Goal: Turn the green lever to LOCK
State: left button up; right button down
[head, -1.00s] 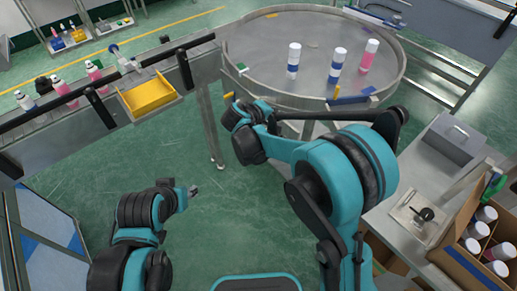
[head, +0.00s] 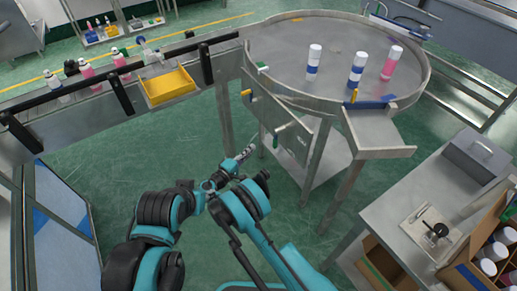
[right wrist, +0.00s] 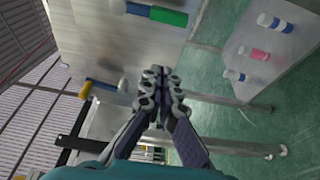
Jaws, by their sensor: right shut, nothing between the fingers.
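The green lever (head: 281,129) sticks out from the grey panel (head: 262,108) below the round table. In the right wrist view the green lever (right wrist: 168,17) lies near the top edge, beside a blue part. My right gripper (head: 245,153) is left of and below the lever in the head view, apart from it. In the right wrist view my right gripper (right wrist: 160,82) is shut and empty, its fingertips below the lever in the picture. I cannot read any LOCK marking. My left gripper (head: 208,186) is small and partly hidden by my arms; its jaws are unclear.
A yellow-handled part (head: 246,93) juts from the panel's left side. The round table (head: 330,35) holds white-and-blue and pink cans. A conveyor with a yellow bin (head: 170,87) is at left. A side table (head: 395,215) stands at right. Green floor between is free.

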jog(key=w+d+b, duration=0.4)
jog(key=d, duration=0.3)
jog(key=shift+d, duration=0.2)
jog(key=shift+n, duration=0.3)
